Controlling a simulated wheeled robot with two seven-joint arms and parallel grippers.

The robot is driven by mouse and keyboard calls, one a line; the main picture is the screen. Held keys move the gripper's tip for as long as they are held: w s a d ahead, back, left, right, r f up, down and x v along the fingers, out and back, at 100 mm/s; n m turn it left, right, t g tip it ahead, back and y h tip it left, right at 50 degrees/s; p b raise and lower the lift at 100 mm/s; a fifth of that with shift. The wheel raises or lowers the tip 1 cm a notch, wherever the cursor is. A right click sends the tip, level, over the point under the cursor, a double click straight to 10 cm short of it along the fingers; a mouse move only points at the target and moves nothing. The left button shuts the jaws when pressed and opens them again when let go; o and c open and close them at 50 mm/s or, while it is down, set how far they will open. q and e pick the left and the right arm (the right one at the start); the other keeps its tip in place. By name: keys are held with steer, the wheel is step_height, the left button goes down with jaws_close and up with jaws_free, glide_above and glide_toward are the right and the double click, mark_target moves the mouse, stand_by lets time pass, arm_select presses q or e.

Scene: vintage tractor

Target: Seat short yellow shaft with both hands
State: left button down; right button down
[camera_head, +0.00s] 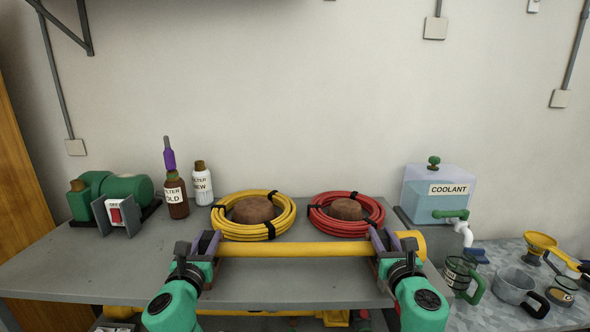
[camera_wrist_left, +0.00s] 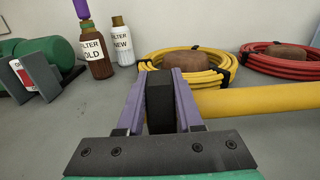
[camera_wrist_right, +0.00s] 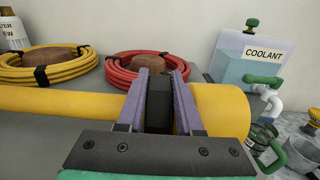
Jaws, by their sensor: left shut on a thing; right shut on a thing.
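The short yellow shaft (camera_head: 300,249) lies level across the front of the grey bench, left to right, with a thicker collar at its right end. My left gripper (camera_head: 206,244) is at its left end, and my right gripper (camera_head: 384,241) is near the collar. In the left wrist view the purple fingers are closed on a dark block (camera_wrist_left: 160,100) at the shaft's end. In the right wrist view they are closed on a similar dark block (camera_wrist_right: 159,100) just left of the collar (camera_wrist_right: 222,110). I cannot tell whether the shaft touches the bench; its underside is hidden.
A yellow hose coil (camera_head: 283,222) and a red hose coil (camera_head: 322,222) lie just behind the shaft. A green motor (camera_head: 128,188) and two filter bottles stand at the left. The coolant tank (camera_head: 420,195), mugs and a yellow funnel (camera_head: 540,244) are at the right.

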arm_select(q)
steer(key=shift+a+f, duration=0.1)
steer(key=shift+f, duration=0.1)
arm_select(e)
steer(key=shift+f, duration=0.2)
arm_select(q)
steer(key=c, duration=0.7)
jaws_free()
arm_select(e)
steer(key=c, duration=0.7)
jaws_free()
arm_select(q)
steer(key=o, duration=0.5)
steer(key=shift+o, duration=0.2)
steer(key=shift+s+f, duration=0.1)
arm_select(e)
steer(key=o, duration=0.4)
steer(key=shift+s+f, duration=0.1)
steer(key=shift+f, duration=0.1)
steer(key=shift+c, duration=0.2)
arm_select(q)
steer(key=shift+a, duration=0.2)
arm_select(e)
steer(key=shift+o, duration=1)
steer(key=shift+a+r, duration=0.1)
steer(key=shift+a, duration=0.15)
arm_select(q)
steer(key=shift+d, duration=0.15)
arm_select(e)
steer(key=shift+d, duration=0.2)
